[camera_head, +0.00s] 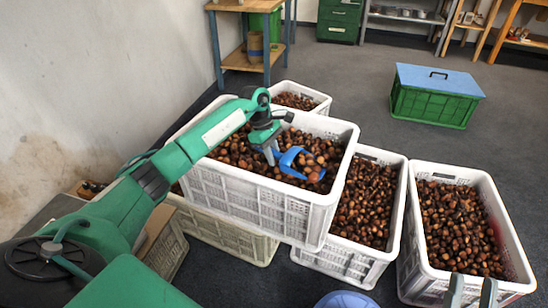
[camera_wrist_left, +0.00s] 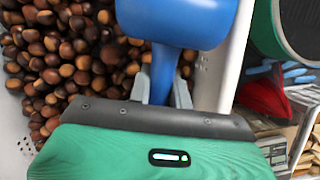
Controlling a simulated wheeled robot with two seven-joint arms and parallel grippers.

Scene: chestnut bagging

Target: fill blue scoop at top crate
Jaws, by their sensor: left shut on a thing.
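The top crate (camera_head: 262,199), white and filled with brown chestnuts (camera_head: 240,153), sits raised on other crates at the middle of the head view. My left gripper (camera_head: 271,152) reaches down into it from the left and is shut on the handle of the blue scoop (camera_head: 289,158). The scoop lies at the chestnut surface, near the crate's right part; how many chestnuts it holds is unclear. In the left wrist view the scoop (camera_wrist_left: 178,22) shows its blue back, with its handle between the fingers (camera_wrist_left: 164,90). My right gripper (camera_head: 471,291) is open and empty at the bottom right.
White chestnut crates stand right of the top crate (camera_head: 364,263), far right (camera_head: 423,283) and behind (camera_head: 319,97). A blue rounded thing (camera_head: 345,300) shows at the bottom edge. A green box with blue lid (camera_head: 437,80) stands on open floor. A wall is at left.

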